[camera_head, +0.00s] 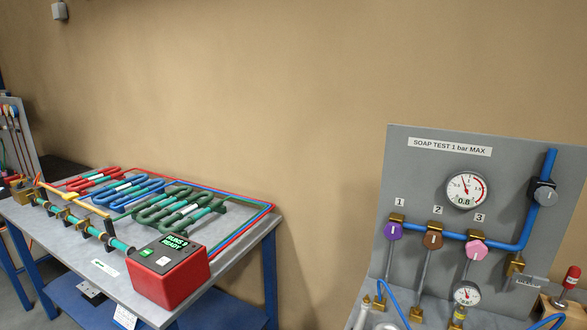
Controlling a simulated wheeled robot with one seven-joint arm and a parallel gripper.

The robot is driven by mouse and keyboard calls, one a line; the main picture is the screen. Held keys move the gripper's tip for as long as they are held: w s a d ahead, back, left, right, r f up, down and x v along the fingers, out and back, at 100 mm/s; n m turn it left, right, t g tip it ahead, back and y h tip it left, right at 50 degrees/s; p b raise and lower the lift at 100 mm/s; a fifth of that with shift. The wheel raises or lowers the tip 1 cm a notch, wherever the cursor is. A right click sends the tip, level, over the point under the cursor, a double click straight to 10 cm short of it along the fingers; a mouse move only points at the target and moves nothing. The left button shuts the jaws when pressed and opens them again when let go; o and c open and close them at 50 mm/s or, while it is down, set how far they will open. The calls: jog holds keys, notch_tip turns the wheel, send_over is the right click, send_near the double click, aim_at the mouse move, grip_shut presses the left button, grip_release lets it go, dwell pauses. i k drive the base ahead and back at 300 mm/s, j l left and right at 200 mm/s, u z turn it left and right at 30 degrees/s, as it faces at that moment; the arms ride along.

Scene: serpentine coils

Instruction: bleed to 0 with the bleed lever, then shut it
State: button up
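The grey test panel (408,165) stands at the right, headed "SOAP TEST 1 bar MAX". Its large round gauge (467,190) shows 0.8 on its digital readout. A brass fitting (515,264) sits at the lower right end of the blue pipe (523,228). A small label (527,282) below it is too small to read surely. A red-topped handle (571,278) stands farther right; I cannot tell which of these is the bleed lever or how it is set. My gripper is not in view.
Purple (393,231), brown (432,240) and pink (476,249) knobs numbered 1 to 3 line the pipe. A dark knob (543,191) is above right. A smaller gauge (467,294) sits below. A bench (120,283) at left holds coloured coils and a red box (168,269).

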aim_at(541, 281)
jog(key=z, duration=1.4)
